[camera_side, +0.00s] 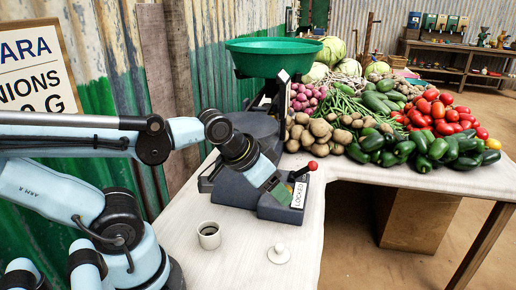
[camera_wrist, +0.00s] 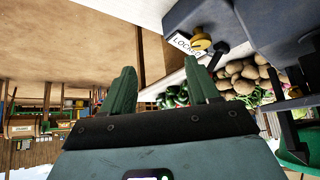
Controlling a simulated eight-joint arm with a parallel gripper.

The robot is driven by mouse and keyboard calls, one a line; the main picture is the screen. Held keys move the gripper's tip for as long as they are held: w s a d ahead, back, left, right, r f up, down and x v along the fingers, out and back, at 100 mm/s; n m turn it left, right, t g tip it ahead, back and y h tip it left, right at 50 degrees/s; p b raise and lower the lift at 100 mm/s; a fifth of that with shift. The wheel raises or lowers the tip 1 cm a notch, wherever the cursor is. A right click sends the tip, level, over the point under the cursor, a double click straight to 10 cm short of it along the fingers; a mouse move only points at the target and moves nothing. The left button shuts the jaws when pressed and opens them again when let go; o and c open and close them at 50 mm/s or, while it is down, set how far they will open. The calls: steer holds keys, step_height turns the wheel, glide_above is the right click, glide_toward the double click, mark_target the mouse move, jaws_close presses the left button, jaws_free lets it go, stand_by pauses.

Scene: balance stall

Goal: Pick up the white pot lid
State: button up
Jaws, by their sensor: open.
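The white pot lid (camera_side: 279,254) lies flat on the pale table, knob up, near the front edge in the side view. It does not show in the wrist view. My gripper (camera_wrist: 160,80) is open, with two green fingers spread apart and nothing between them in the wrist view. In the side view my wrist is above and to the left of the lid, in front of the dark grey scale, clear of the lid. The fingers are hard to make out there.
A white cup (camera_side: 209,236) with dark contents stands left of the lid. The scale (camera_side: 240,185) with a green pan (camera_side: 275,55) and a LOCKED sign (camera_side: 298,194) stands behind it. Vegetables, including potatoes (camera_side: 312,132) and tomatoes (camera_side: 436,112), are heaped behind. Bare tabletop surrounds the lid.

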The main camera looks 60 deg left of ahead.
steer(key=o, duration=0.4)
steer(key=g, duration=0.7)
glide_above(279, 246)
steer(key=shift+s+d+f, duration=0.1)
steer(key=shift+d+f, duration=0.05)
steer(key=shift+f, duration=6.7)
